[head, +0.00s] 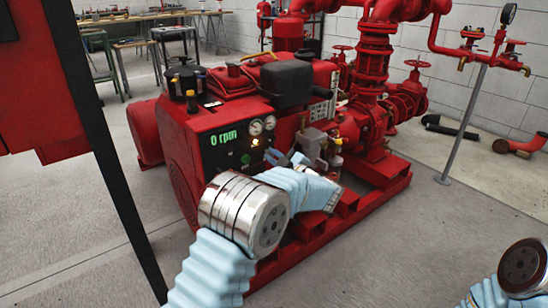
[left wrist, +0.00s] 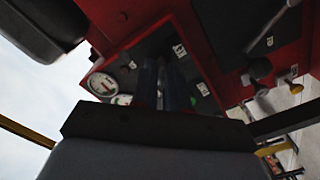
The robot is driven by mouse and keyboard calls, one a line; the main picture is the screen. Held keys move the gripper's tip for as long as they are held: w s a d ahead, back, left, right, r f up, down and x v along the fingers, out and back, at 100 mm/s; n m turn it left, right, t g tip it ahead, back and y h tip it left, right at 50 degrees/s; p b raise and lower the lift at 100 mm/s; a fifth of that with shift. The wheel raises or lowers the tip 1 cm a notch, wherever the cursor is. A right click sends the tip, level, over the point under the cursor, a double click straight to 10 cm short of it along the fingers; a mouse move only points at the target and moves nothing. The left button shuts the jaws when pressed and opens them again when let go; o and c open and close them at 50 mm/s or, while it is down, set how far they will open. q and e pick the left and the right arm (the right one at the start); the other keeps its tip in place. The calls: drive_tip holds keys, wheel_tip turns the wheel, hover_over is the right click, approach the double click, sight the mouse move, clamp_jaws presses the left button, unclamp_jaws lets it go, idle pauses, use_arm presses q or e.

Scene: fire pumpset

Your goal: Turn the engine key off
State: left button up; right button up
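The engine's control panel (head: 236,143) is on the red pumpset, with two round gauges and a green "0 rpm" readout. My left gripper (head: 278,158) is at the panel's right side, its fingers reaching toward the panel face. In the left wrist view its two dark blue fingers (left wrist: 162,78) are close together, pointing at the panel beside the gauges (left wrist: 103,84). The engine key cannot be made out; the fingers may hide it, and I cannot tell whether they hold it. My right gripper is not in view; only part of my right arm shows at the lower right.
A black box-like part (head: 286,82) sits atop the engine, and red pipes (head: 377,50) rise behind. A dark post (head: 118,180) stands at the left. Workbenches (head: 140,45) are at the back. The grey floor on the right is mostly clear.

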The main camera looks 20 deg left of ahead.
use_arm(q)
clamp_jaws()
drive_tip(key=shift+f+n+b, duration=0.1)
drive_tip(key=shift+n+b, duration=4.4)
drive_tip(key=shift+b, duration=1)
drive_tip(key=shift+o, duration=2.2)
unclamp_jaws()
